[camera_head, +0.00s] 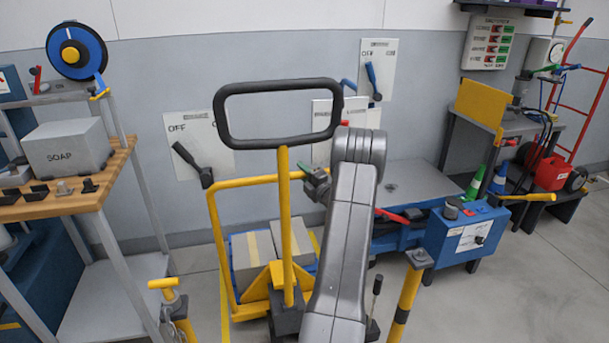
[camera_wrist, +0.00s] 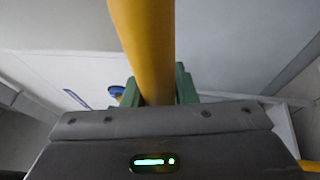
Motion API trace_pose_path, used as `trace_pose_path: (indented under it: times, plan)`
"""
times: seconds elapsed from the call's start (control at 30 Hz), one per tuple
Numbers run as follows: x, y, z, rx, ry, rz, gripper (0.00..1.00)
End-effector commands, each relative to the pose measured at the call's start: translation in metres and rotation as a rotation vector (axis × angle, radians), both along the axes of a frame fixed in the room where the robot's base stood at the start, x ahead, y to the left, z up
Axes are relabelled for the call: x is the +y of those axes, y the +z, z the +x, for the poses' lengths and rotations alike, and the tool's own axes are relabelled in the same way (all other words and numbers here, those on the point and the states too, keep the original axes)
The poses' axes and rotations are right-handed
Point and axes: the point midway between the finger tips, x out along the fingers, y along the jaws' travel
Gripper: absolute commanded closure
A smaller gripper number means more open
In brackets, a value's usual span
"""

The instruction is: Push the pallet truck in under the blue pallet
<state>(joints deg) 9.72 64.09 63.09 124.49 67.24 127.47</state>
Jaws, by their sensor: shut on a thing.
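The pallet truck shows in the head view with a black loop handle (camera_head: 222,118) on an upright yellow post (camera_head: 285,215). A yellow hoop frame (camera_head: 217,235) stands around this post; whether it belongs to the truck is unclear. My gripper (camera_head: 312,178) is at the hoop's top right corner, partly hidden by my arm. In the wrist view its green fingers (camera_wrist: 163,88) are shut around a yellow bar (camera_wrist: 145,45). Grey boxes (camera_head: 292,240) with tan stripes sit low behind the post, with blue around them that looks like the pallet (camera_head: 236,287). The truck's forks are hidden.
A wooden-topped bench (camera_head: 100,185) with a soap box (camera_head: 66,147) stands at left. Yellow posts (camera_head: 407,292) stand at both sides in front. A blue machine (camera_head: 455,240) is at right. Wall switches (camera_head: 196,150) are behind. Open floor lies at lower right.

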Motion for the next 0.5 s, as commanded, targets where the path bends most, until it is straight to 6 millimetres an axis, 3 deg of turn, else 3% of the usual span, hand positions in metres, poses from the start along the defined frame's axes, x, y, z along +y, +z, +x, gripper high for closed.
trace_pose_path:
  times: [0.47, 0.5]
  plan:
    - [0.0011, -0.0009, 0.0042, 0.002, -0.001, 0.000, 1.00]
    - [0.0011, -0.0007, 0.0043, 0.002, -0.002, 0.000, 0.73]
